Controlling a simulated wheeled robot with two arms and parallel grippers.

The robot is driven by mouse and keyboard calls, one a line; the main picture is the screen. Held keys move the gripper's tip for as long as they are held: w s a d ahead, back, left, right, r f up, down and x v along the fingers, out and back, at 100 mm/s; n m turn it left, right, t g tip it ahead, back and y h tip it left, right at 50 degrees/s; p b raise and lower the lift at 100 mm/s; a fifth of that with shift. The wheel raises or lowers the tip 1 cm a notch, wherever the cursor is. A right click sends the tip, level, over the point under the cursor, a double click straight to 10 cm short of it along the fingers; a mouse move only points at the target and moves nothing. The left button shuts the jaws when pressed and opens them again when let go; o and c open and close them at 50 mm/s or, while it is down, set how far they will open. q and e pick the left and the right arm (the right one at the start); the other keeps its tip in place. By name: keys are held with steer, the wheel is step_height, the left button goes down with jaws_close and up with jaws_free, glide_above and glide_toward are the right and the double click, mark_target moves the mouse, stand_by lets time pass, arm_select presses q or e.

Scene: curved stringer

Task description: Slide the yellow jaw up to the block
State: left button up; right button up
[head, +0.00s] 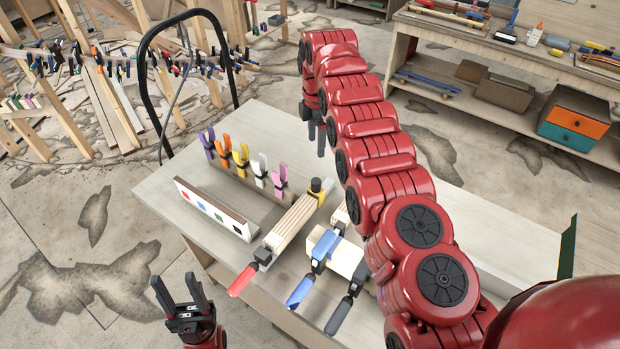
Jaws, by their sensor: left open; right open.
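The yellow jaw (320,192) stands at the far end of a pale layered wood block (291,224) on the table. Whether it touches the block I cannot tell. A clamp with a red handle (243,280) and dark head sits at the block's near end. My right gripper (315,143) is open and empty, pointing down above the table's far side, beyond the yellow jaw and apart from it. My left gripper (177,285) is open and empty, pointing up in front of the table's near left edge.
Clamps with blue (299,292) and dark handles (338,317) sit right of the block by a cream block (346,260). A rack with several coloured clips (260,171) and a white strip with coloured squares (212,210) stand left. The table's far left is bare.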

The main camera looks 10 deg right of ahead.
steer(key=b, duration=1.2)
glide_above(316, 181)
step_height(316, 181, down, 11)
steer(key=shift+f, duration=0.25)
step_height(316, 181, down, 4)
steer(key=shift+f+p, duration=0.1)
steer(key=shift+p, duration=1.05)
steer(key=shift+f, duration=0.45)
steer(key=shift+c, duration=0.3)
